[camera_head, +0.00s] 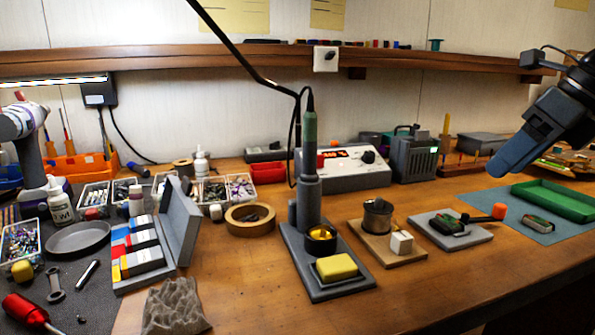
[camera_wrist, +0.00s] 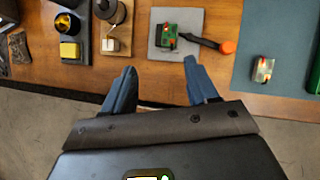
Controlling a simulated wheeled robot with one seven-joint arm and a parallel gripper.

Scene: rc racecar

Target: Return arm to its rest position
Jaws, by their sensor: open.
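My gripper (camera_head: 497,166) hangs in the air at the upper right of the head view, above the right part of the workbench. In the wrist view my gripper (camera_wrist: 160,84) shows two blue fingers spread well apart with nothing between them. The fingertips are over the front edge of the bench (camera_wrist: 135,82), with the floor (camera_wrist: 25,105) below. My arm comes in from the right edge of the head view.
A grey pad (camera_head: 465,237) holds a green circuit board (camera_head: 447,225) and an orange-ended tool (camera_head: 498,211). A soldering iron stand (camera_head: 330,270) is mid-bench. A shelf (camera_head: 190,60) runs behind.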

